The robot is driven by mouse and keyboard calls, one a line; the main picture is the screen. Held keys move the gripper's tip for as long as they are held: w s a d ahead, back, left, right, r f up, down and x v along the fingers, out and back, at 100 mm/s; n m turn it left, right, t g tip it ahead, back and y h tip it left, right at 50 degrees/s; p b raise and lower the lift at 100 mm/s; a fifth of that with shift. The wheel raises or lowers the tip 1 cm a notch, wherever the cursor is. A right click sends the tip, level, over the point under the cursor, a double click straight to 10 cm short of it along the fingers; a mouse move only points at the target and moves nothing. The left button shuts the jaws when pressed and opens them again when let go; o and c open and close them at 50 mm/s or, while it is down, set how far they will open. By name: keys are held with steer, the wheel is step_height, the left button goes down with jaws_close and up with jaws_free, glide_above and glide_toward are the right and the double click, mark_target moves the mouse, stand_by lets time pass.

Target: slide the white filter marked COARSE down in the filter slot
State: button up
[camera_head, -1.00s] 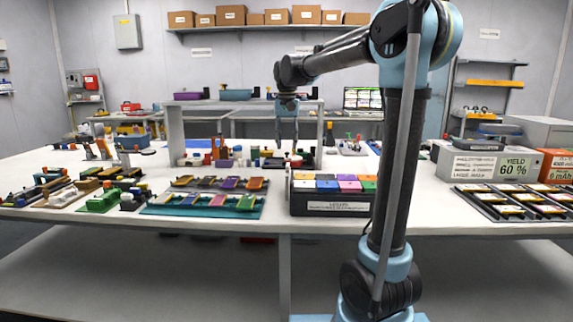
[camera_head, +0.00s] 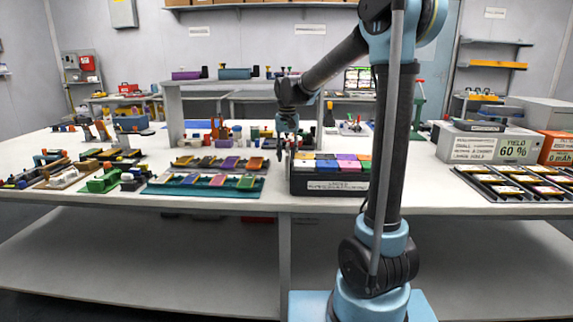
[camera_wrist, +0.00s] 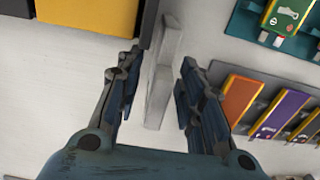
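My gripper (camera_head: 285,152) hangs over the table at the left end of a black box with coloured cells in its top. In the wrist view my gripper (camera_wrist: 155,95) is open, its two dark fingers apart. A narrow pale grey-white slab (camera_wrist: 163,75) shows between and beyond the fingers; I see no gap closed on it and cannot tell whether it is the white filter. No COARSE marking is readable in either view. I cannot make out the filter slot.
The black box (camera_head: 325,187) stands right of the gripper; its yellow top (camera_wrist: 90,12) shows in the wrist view. Racks of coloured cells (camera_wrist: 265,110) lie to the right in the wrist view. A teal tray (camera_head: 205,189) lies left in the head view. A grey raised shelf (camera_head: 235,82) stands behind.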

steer(key=shift+w+d+f, duration=0.1)
steer(key=shift+f, duration=1.85)
jaws_close()
steer(key=shift+r, duration=0.1)
